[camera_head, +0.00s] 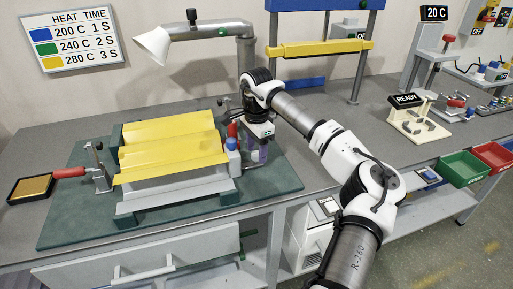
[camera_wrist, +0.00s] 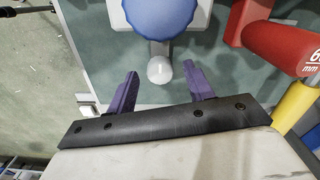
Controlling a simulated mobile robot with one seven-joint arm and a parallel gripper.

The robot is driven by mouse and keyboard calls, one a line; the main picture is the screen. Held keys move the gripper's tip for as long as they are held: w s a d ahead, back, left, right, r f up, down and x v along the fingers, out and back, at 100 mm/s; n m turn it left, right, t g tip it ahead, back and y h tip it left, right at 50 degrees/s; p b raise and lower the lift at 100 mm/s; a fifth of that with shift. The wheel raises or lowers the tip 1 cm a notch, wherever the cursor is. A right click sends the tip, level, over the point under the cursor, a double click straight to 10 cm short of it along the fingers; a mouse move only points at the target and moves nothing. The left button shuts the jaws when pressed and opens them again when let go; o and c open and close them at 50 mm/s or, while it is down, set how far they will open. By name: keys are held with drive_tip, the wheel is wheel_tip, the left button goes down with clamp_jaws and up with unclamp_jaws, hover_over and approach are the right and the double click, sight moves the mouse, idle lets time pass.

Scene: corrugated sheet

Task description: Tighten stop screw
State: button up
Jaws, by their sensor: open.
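The stop screw has a round blue knob (camera_head: 232,144) on a pale block at the right end of the yellow corrugated sheet (camera_head: 172,143). In the wrist view the blue knob (camera_wrist: 160,14) is at the top centre, with a small rounded silver tip (camera_wrist: 159,70) below it. My gripper (camera_head: 256,152) points down just right of the knob. In the wrist view my gripper (camera_wrist: 160,71) shows two purple fingers spread apart. The silver tip appears between the fingertips, the knob beyond them. I see no grip on either; depth is hard to judge.
A red-handled clamp (camera_head: 72,172) stands left of the sheet. A red handle (camera_wrist: 285,42) and a yellow cylinder (camera_wrist: 298,105) are close on the right in the wrist view. A lamp (camera_head: 190,40) overhangs the back. The green mat (camera_head: 75,222) has free room in front.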

drive_tip(key=shift+f, duration=0.2)
drive_tip(key=shift+c, duration=0.3)
drive_tip(key=c, duration=0.9)
